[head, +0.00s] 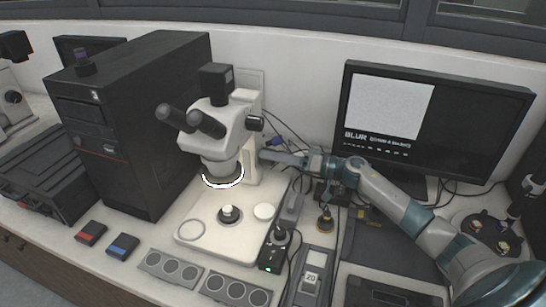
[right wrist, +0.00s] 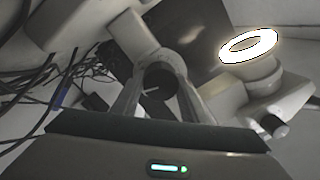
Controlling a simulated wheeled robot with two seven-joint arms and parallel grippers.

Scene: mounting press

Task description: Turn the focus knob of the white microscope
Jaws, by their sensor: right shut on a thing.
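The white microscope (head: 215,130) stands on its pale base, with dark eyepieces at the upper left and a lit ring under its head. My right gripper (head: 264,156) reaches in from the right to the microscope's column, and the arm partly hides the knob side. In the right wrist view the dark round focus knob (right wrist: 158,77), with a pale line on its face, sits between the two fingers of my right gripper (right wrist: 160,82). The gripper is shut on the knob. My left gripper is not in view.
A monitor (head: 430,125) at the back right shows a pale square and the word BLUR. A black computer tower (head: 135,120) stands left of the microscope. Cables and small devices crowd the bench below my right arm. Red (head: 90,233) and blue (head: 122,247) boxes lie at the front left.

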